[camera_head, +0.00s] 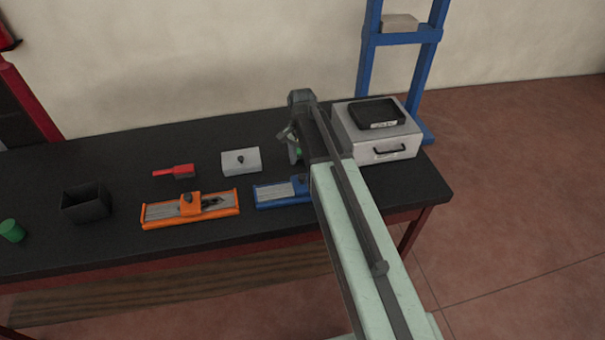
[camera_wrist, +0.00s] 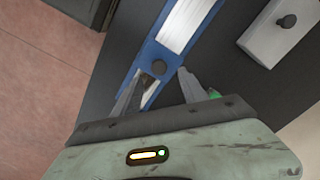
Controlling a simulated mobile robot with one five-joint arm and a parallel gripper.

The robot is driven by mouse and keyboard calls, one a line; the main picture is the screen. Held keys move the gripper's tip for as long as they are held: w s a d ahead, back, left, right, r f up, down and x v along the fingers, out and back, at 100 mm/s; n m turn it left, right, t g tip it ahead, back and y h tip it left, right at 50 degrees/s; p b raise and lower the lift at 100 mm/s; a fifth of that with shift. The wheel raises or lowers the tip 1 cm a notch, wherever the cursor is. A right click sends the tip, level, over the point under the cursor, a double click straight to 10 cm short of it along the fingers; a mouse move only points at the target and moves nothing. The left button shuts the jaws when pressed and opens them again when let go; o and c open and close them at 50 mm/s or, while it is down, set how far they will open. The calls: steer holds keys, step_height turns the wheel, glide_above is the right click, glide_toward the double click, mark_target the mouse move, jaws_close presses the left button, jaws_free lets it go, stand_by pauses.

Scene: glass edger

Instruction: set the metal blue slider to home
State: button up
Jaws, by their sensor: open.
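The blue slider (camera_head: 278,193) lies on the black table, with a blue base, a silver rail and a blue carriage. My arm hides its right part in the head view. The near end of the blue base runs beneath the left finger. No home mark is readable.
An orange slider (camera_head: 218,211) lies left of the blue one. Behind are a white block with a knob (camera_head: 240,161) and a red brush-like tool (camera_head: 175,171). A black bin (camera_head: 85,204) and green cylinder (camera_head: 12,231) stand left. A grey case (camera_head: 385,147) stands right.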

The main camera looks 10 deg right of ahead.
mark_target(302, 176)
step_height(302, 176, down, 6)
steer(key=b, duration=0.5)
steer(key=shift+f, duration=0.15)
steer(key=shift+s, duration=0.1)
jaws_close()
stand_by(0.8)
